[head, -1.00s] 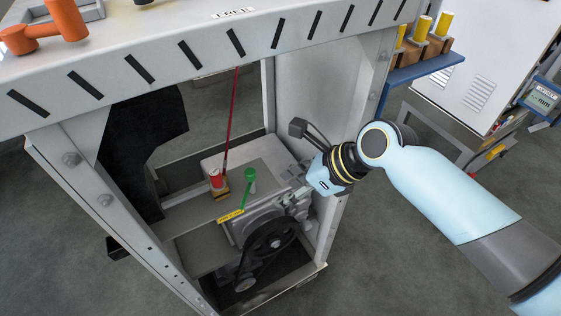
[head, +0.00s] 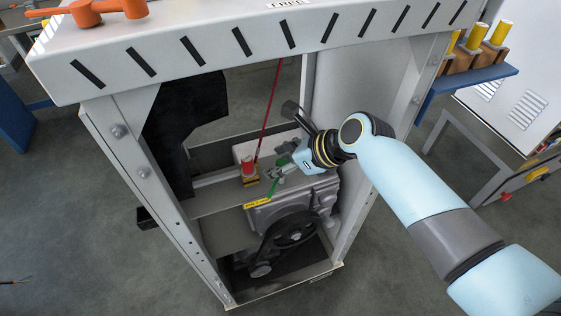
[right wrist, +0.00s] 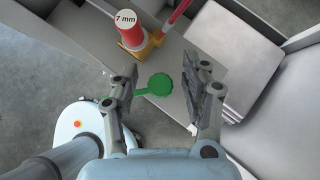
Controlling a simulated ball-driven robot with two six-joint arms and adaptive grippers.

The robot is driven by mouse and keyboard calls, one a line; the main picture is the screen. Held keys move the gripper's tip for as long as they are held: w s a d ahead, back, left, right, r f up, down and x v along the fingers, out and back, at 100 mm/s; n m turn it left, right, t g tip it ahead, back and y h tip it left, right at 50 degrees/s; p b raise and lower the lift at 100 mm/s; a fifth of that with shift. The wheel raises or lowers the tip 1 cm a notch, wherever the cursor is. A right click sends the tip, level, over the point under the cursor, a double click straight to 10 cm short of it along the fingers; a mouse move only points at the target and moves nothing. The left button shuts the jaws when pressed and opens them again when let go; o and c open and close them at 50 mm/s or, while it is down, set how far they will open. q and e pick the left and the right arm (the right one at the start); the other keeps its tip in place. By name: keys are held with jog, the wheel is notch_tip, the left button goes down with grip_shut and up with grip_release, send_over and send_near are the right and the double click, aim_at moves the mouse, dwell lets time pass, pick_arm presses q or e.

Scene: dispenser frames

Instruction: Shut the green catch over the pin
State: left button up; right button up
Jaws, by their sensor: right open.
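The green catch (head: 272,184) is a thin lever with a round knob, to the right of the red cylinder in the head view. In the right wrist view its knob (right wrist: 160,86) lies between my right gripper's fingers, with a gap on both sides. My right gripper (head: 284,165) is open over the catch and partly hides its knob in the head view. The red cylinder (head: 248,163), marked "7 mm" in the right wrist view (right wrist: 131,33), stands on a yellow-brown block. I cannot tell whether it is the pin. The catch lies apart from it. My left gripper is out of view.
A red rod (head: 269,112) slants up from the block. The grey frame's posts (head: 145,190) and striped top beam (head: 240,45) surround the space. A black pulley (head: 291,231) with a belt sits below. A blue shelf (head: 470,82) holds yellow cylinders at the right.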

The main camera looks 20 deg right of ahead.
jog(key=shift+c, duration=0.4)
grip_shut()
